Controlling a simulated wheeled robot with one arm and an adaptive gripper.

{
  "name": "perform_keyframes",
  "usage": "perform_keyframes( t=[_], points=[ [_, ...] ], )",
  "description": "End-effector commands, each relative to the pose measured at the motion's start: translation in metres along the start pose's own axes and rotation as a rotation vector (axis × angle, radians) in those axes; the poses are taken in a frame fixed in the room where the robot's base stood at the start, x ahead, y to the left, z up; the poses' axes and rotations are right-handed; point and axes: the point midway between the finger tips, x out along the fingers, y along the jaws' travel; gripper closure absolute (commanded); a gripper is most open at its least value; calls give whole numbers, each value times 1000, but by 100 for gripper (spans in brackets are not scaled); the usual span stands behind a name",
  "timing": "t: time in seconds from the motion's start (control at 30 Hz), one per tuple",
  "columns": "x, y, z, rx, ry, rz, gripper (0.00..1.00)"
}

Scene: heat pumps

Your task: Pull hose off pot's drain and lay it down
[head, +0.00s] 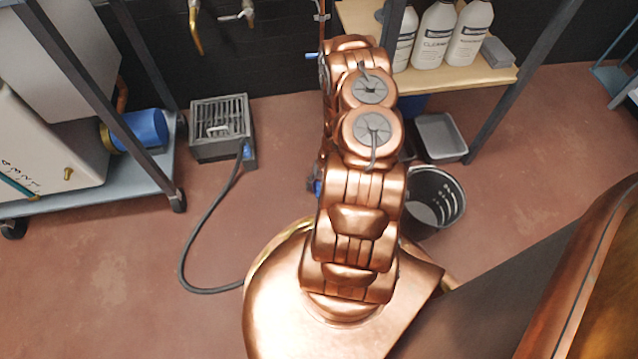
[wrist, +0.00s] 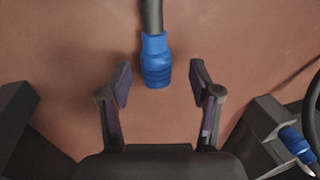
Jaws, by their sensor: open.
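In the wrist view, a dark hose (wrist: 152,14) comes in from the top and ends in a ribbed blue coupling (wrist: 156,62). The coupling's lower end shows free, with nothing joined to it. My gripper (wrist: 163,80) is open, with one finger on each side of the coupling and a gap to both. I cannot tell whether the coupling touches the floor. In the head view my arm hides the gripper; a small blue piece (head: 318,187) shows at its left edge. The pot's drain is not clearly visible.
A grated floor box (head: 222,128) has a blue fitting and a dark hose (head: 184,250) curving over the floor. A black bucket (head: 434,200) and grey tray (head: 440,136) stand right of my arm. A shelf (head: 430,78) holds white bottles. A wheeled cart (head: 110,190) stands left.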

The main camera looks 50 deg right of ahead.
Motion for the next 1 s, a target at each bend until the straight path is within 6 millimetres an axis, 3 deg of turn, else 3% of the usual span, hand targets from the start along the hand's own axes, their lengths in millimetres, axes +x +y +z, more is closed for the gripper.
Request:
perform_keyframes(
  t=[0.27, 1.0],
  points=[
    [-14, 1, -2, 1, 3, 2, 37],
    [-101, 1, 1, 1, 1, 0, 37]
  ],
)
